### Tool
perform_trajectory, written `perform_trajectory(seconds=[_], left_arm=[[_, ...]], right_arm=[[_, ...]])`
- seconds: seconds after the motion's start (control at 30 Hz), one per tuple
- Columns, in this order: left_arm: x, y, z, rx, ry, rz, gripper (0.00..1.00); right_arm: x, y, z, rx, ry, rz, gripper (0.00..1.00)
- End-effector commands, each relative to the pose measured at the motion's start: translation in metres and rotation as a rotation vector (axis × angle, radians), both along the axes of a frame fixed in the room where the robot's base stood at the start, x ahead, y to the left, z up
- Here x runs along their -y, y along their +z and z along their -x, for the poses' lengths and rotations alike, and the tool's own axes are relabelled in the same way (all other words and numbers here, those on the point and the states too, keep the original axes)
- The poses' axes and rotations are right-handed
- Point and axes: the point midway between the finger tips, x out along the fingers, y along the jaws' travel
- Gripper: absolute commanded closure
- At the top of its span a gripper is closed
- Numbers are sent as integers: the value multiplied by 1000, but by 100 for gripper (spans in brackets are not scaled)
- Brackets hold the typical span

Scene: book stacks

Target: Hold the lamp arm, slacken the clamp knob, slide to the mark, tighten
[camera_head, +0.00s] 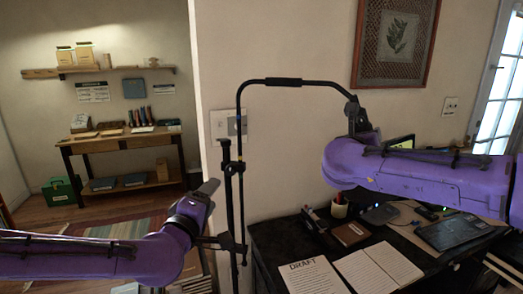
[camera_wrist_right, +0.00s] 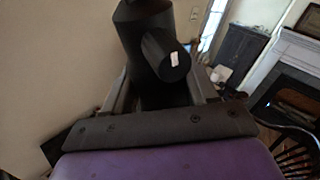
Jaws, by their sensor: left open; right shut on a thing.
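The lamp's thin black arm (camera_head: 283,82) rises from an upright pole, runs level and bends down on the right. A clamp (camera_head: 235,167) with a black knob (camera_head: 225,150) sits on the pole. My left gripper (camera_head: 234,244) is open at the pole, below that clamp; whether it touches is unclear. My right gripper (camera_head: 355,114) is shut at the lamp arm's right end. In the right wrist view a black lamp part (camera_wrist_right: 150,50) stands between my fingers, with a stubby cylinder (camera_wrist_right: 173,65) bearing a white mark. The slide mark cannot be made out.
The wall behind carries a switch plate (camera_head: 228,124) and a framed picture (camera_head: 396,40). A shelf desk (camera_head: 125,141) stands far left.

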Motion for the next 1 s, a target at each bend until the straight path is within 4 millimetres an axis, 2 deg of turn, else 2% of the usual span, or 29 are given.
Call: perform_trajectory(seconds=[0.03,1.0], left_arm=[[0,0,0,0,0,0,40],[0,0,0,0,0,0,40]], right_arm=[[0,7,0,9,0,1,79],[1,52,0,9,0,1,79]])
